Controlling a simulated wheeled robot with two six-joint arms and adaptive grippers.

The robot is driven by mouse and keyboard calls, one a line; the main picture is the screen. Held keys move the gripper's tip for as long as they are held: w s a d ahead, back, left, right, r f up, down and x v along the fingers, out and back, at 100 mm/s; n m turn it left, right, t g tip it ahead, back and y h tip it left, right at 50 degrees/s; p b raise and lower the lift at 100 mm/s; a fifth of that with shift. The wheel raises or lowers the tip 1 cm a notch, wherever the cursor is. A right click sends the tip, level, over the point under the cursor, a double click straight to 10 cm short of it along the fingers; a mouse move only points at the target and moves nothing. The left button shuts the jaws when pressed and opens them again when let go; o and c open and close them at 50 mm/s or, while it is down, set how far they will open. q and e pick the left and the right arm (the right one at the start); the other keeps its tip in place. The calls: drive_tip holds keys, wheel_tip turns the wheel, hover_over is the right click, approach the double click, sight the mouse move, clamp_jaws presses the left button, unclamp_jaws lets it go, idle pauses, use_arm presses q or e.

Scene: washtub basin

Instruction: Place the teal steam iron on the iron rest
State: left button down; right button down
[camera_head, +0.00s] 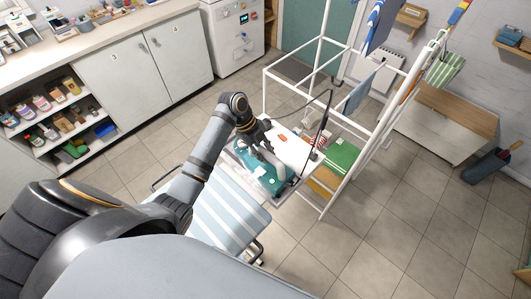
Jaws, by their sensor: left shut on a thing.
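The iron is over the iron rest (287,194), a grey-rimmed frame at the far end of the striped ironing board (222,215). From this angle I cannot tell whether the iron touches the rest. My right gripper is not in view.
A white surface (297,150) with a small orange item lies just beyond the iron. A white drying frame (328,185) with hanging cloths stands to the right. White cupboards (125,75) and open shelves line the left. Tiled floor at the lower right is clear.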

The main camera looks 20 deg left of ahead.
use_arm(q)
drive_tip(key=c, duration=1.1)
unclamp_jaws()
drive_tip(key=shift+r, duration=0.1)
drive_tip(key=shift+a+r, duration=0.25)
drive_tip(key=shift+r, duration=0.05)
drive_tip(key=b+v, duration=0.3)
drive_tip(key=v, duration=0.8)
drive_tip(key=shift+b, duration=0.35)
